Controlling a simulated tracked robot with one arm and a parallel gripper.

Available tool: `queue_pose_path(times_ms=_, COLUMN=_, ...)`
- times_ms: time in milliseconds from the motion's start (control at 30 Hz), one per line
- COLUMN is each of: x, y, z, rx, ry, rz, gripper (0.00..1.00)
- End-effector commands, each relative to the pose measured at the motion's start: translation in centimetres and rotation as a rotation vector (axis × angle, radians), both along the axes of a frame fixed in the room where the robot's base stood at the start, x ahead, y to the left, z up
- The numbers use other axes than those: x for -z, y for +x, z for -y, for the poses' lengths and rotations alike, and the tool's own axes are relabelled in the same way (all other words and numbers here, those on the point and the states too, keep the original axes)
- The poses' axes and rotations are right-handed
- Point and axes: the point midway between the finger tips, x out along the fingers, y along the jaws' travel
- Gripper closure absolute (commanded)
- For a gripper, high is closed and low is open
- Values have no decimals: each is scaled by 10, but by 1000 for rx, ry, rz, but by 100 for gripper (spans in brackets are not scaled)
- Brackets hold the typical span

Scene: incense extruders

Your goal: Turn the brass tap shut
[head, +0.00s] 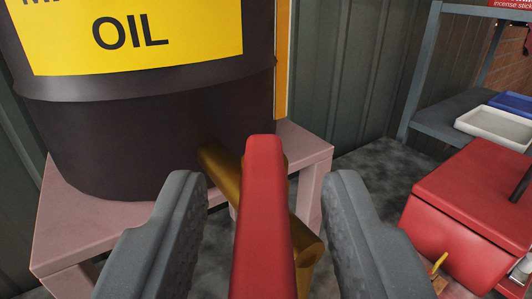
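A brass tap (222,172) sticks out from the lower side of a dark oil drum (150,135). Its spout (309,252) shows to the right of a long red lever handle (265,215). The handle stands in front of the tap and hides part of its body. My gripper (262,195) is open, with one grey finger on each side of the red handle. Gaps show between the handle and both fingers. The handle's lower end runs out of the frame.
The drum stands on a pinkish stand (85,225). A red machine (470,205) is at the right, near my right finger. Behind it, a grey shelf (450,110) holds a white tray (495,127) and a blue tray (512,103). Grey floor (375,175) shows between stand and shelf.

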Motion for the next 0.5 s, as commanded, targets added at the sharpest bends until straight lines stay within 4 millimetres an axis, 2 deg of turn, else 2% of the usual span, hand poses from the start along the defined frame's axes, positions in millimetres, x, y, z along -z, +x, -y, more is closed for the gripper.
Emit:
queue_pose_path(times_ms=100, x=-7, y=6, z=-1, rx=-2, ry=5, rz=3, gripper=64)
queue_pose_path(times_ms=500, x=-5, y=21, z=-1, rx=-1, ry=3, rz=2, gripper=64)
